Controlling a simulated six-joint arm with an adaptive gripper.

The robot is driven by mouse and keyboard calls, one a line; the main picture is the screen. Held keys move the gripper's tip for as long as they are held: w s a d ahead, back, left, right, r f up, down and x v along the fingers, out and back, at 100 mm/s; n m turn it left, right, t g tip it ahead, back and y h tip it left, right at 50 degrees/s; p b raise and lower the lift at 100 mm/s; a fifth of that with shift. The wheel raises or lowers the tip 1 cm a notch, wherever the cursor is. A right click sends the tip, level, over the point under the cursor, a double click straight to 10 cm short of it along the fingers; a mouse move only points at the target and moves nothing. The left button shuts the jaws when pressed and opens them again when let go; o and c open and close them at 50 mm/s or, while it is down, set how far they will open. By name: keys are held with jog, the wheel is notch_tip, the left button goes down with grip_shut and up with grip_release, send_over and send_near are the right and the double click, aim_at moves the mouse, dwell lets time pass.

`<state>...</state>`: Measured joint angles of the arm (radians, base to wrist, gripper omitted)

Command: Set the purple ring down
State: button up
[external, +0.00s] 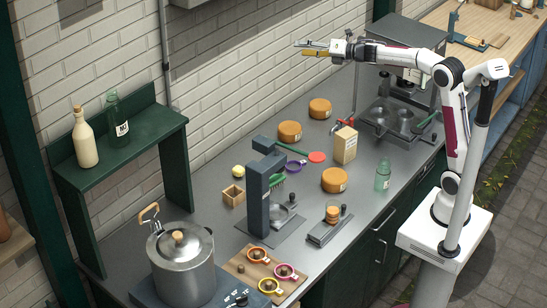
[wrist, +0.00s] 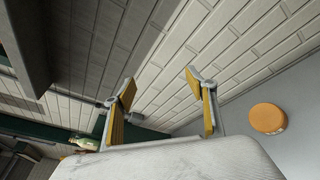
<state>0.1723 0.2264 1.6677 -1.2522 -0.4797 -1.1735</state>
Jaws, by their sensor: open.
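The purple ring (external: 295,167) lies on the grey counter in the external view, just right of the dark press and close to the green brush and a red disc. My gripper (external: 313,48) is high above the counter near the brick wall, far above and apart from the ring. In the wrist view my gripper (wrist: 160,79) has its two yellow-padded fingers spread apart with nothing between them. The purple ring does not show in the wrist view.
A dark press (external: 258,198) stands mid-counter. A wooden board (external: 240,265) holds orange, pink and yellow rings. A steel pot (external: 182,270) stands front left. Several orange cheese wheels, one (external: 334,180) near a green jar (external: 383,176), and a carton (external: 344,145) crowd the counter.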

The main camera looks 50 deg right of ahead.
jog(key=s+d+f+m+g+h, duration=0.1)
jog(key=s+d+m+h, duration=0.3)
jog(key=s+m, duration=0.5)
jog(key=s+d+f+m+g+h, duration=0.1)
jog(key=s+d+m+g+h, duration=0.15)
jog(key=s+m, duration=0.65)
jog(key=s+a+f+m+g, duration=0.2)
jog(key=s+f+m, duration=0.2)
jog(key=s, duration=0.6)
jog(key=s+a+f+m+g+y, duration=0.1)
jog(key=s+f+m, duration=0.3)
jog(key=s+f, duration=0.4)
jog(key=s+a+f+m+g+y, duration=0.1)
jog(key=s+a+f+m+g, duration=0.2)
jog(key=s+f, duration=0.4)
jog(key=s+a, duration=0.1)
jog(key=s, duration=0.4)
jog(key=shift+m+g, duration=0.35)
jog(key=shift+m, duration=0.05)
dwell(2.8)
